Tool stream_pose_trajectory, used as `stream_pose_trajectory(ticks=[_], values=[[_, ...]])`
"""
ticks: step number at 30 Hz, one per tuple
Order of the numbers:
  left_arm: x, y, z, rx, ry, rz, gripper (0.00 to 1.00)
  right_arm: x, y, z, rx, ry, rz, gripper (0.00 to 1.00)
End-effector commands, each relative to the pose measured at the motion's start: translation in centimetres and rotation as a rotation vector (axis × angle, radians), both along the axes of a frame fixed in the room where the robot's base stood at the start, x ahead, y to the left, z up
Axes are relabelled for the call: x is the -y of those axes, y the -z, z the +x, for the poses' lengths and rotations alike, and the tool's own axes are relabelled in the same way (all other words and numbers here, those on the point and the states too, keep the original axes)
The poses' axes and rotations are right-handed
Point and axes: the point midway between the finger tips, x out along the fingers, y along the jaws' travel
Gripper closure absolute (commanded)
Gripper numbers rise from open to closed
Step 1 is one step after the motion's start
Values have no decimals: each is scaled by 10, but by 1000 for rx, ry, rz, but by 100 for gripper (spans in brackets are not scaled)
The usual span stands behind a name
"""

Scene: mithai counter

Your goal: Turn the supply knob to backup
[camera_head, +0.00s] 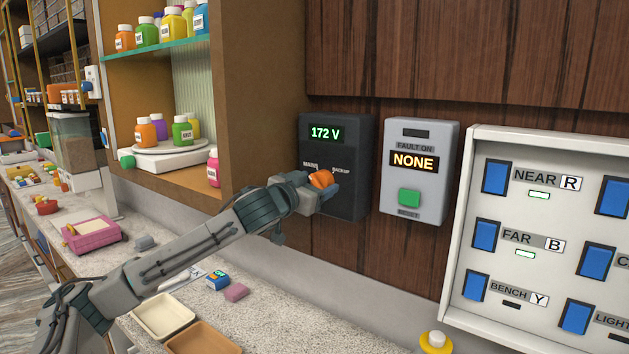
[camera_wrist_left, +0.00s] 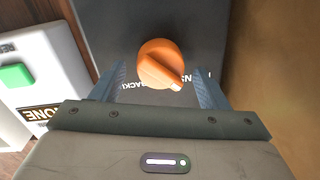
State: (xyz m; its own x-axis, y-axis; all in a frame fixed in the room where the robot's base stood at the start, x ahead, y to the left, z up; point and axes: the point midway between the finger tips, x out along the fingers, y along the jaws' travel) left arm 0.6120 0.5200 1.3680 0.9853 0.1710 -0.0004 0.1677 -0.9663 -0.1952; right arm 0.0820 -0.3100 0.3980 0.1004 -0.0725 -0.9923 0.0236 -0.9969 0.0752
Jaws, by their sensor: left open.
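The supply knob (camera_head: 321,179) is orange and sits on a dark supply box (camera_head: 357,147) whose display reads 172 V. The box has a MAINS label on its left and a BACKUP label on its right. In the left wrist view the knob (camera_wrist_left: 160,62) shows its pale pointer tip on the MAINS side; that view is turned, so MAINS lies right. My left gripper (camera_head: 326,192) is open at the knob. Its fingers stand on either side of the knob in the wrist view (camera_wrist_left: 158,85), with gaps visible. My right gripper is not in view.
A grey fault box (camera_head: 425,187) reading NONE, with a green reset button (camera_head: 409,197), is close right. A white switch panel (camera_head: 541,262) is farther right. A wooden shelf (camera_head: 262,95) with jars stands left. Trays and small items lie on the counter (camera_head: 280,315) below.

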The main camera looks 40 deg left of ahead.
Motion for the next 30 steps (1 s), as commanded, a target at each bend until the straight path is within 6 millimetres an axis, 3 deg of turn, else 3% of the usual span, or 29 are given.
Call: stream_pose_trajectory(ticks=[6,12,13,23,30], values=[[0,0,0,0,0,0,34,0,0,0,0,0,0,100],[0,0,0,0,0,0,73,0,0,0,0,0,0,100],[0,0,0,0,0,0,75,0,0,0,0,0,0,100],[0,0,0,-4,1,42,75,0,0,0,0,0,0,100],[1,0,0,-20,1,184,75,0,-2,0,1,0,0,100]])
